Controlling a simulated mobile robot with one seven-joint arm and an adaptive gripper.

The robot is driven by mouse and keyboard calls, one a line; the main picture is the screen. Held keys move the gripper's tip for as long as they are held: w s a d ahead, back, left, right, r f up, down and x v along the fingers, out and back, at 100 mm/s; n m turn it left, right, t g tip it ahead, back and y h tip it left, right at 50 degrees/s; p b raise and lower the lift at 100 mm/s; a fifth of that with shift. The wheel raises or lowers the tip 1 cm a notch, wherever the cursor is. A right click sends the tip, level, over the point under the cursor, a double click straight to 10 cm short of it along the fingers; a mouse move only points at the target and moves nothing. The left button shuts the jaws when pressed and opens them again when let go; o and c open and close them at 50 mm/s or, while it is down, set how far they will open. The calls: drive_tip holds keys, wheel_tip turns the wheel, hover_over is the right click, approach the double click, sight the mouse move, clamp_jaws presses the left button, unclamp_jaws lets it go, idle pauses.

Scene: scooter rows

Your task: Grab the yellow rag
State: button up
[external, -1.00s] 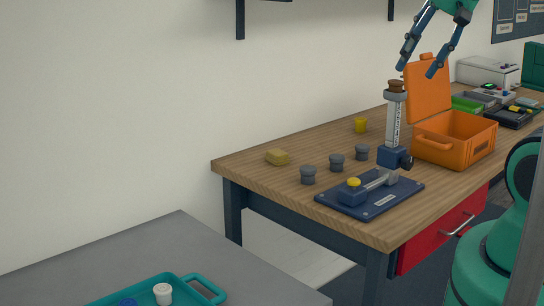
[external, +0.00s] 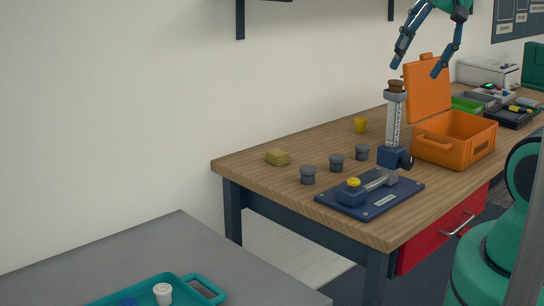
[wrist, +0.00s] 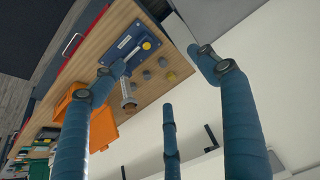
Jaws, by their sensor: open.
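The yellow rag (external: 278,157) lies as a small folded block on the wooden bench, near its left back edge. In the wrist view a small yellowish patch (wrist: 171,77) past the grey knobs appears to be the rag. My gripper (external: 416,68) is open and empty, high above the bench near the orange case lid, well up and to the right of the rag. Its blue fingers (wrist: 160,80) spread wide in the wrist view. Nothing hides the rag in the external view.
Several grey knobs (external: 336,163), a yellow cup (external: 360,125) and a blue stand with a tall column (external: 395,120) are on the bench. An open orange case (external: 455,140) stands at right. A grey table (external: 150,245) holds a teal tray (external: 205,290).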

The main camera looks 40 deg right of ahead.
drive_tip(key=w+d+f+n+g, duration=0.1)
drive_tip(key=w+d+n+g, duration=0.15)
drive_tip(key=w, duration=0.65)
drive_tip(key=n+g+y+b, duration=0.2)
drive_tip(key=n+y+b, duration=0.15)
drive_tip(key=n, duration=0.95)
hover_over(278, 152)
drive_tip(key=s+d, duration=0.1)
drive_tip(key=d, duration=0.1)
drive_tip(key=shift+h, duration=0.25)
drive_tip(key=f, duration=3.2)
drive_tip(key=shift+a+b, duration=0.2)
drive_tip(key=shift+b, duration=0.1)
drive_tip(key=shift+w, duration=0.35)
drive_tip(key=shift+f, duration=0.1)
drive_tip(key=shift+b+x, duration=0.55)
drive_tip(key=shift+x, duration=1.95)
drive_tip(key=shift+s, duration=0.1)
